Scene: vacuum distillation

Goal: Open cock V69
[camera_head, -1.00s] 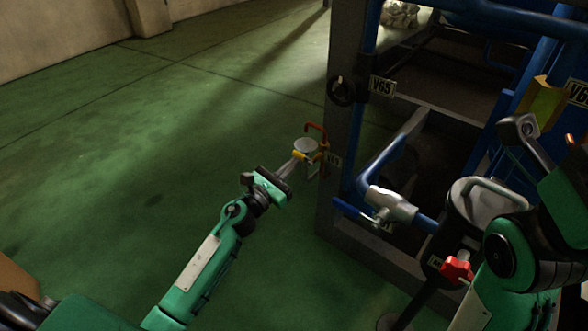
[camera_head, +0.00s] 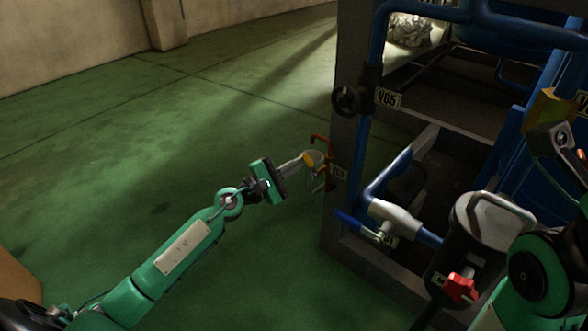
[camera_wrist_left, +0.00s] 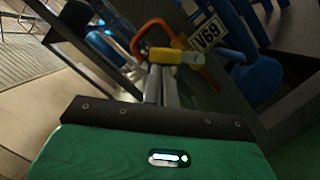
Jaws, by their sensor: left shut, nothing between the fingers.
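The cock V69 has a yellow handle (camera_head: 309,160) below a bent orange-red pipe (camera_head: 319,139), over a pale cup, at the frame's left post. Its label (camera_head: 338,172) is blurred in the head view. In the left wrist view the label (camera_wrist_left: 207,32) reads V69, beside the orange pipe (camera_wrist_left: 212,68) and the yellow handle (camera_wrist_left: 176,57). My left gripper (camera_head: 302,161) is shut, with nothing between its fingers. Its fingertips (camera_wrist_left: 162,76) are right at the handle; contact cannot be told. My right gripper (camera_head: 568,140) is partly visible at the right edge, its jaws unclear.
A black handwheel (camera_head: 346,101) with label V65 (camera_head: 388,98) sits above on the same post (camera_head: 340,215). Blue pipes with a grey valve body (camera_head: 396,215) and a vessel with a red knob (camera_head: 461,287) stand right. The green floor at left is clear.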

